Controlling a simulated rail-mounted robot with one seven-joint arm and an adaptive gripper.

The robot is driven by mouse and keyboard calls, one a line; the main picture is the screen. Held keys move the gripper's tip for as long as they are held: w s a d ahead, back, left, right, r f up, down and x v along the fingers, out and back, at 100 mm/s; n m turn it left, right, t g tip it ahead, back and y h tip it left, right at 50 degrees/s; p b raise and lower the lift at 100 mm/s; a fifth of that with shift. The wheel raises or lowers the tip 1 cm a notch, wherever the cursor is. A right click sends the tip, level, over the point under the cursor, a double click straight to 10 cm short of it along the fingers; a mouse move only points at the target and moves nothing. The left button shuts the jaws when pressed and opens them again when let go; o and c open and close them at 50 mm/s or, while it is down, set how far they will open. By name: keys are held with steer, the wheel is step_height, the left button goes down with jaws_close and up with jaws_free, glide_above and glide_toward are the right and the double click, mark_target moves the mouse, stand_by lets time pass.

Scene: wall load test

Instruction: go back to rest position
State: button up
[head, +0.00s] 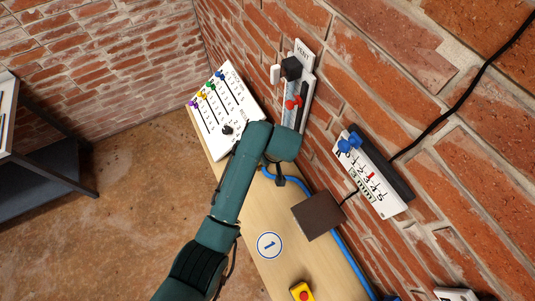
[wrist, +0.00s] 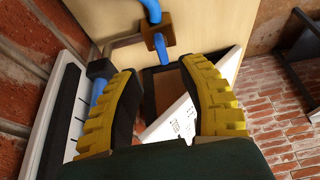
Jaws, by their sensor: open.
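My gripper (wrist: 158,68) shows in the wrist view with its two yellow ridged fingers spread apart. A blue pipe with a brown block (wrist: 157,36) lies beyond the fingertips, and nothing is clearly held between them. In the head view my teal arm reaches up over the wooden bench toward the wall; I cannot make out the fingers there. A white panel with printed text (wrist: 175,122) shows between and behind the fingers in the wrist view, partly hidden by them.
On the brick wall are a VENT panel (head: 304,50) with a red knob (head: 293,103) and a gauge panel (head: 377,190) with a blue slider. A board with coloured sliders (head: 240,97), a brown plate (head: 318,215) and a yellow box with a red button (head: 301,292) are at the bench (head: 295,265).

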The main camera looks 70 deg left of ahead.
steer(key=v, duration=0.3)
steer(key=shift+r, duration=0.1)
stand_by(0.4)
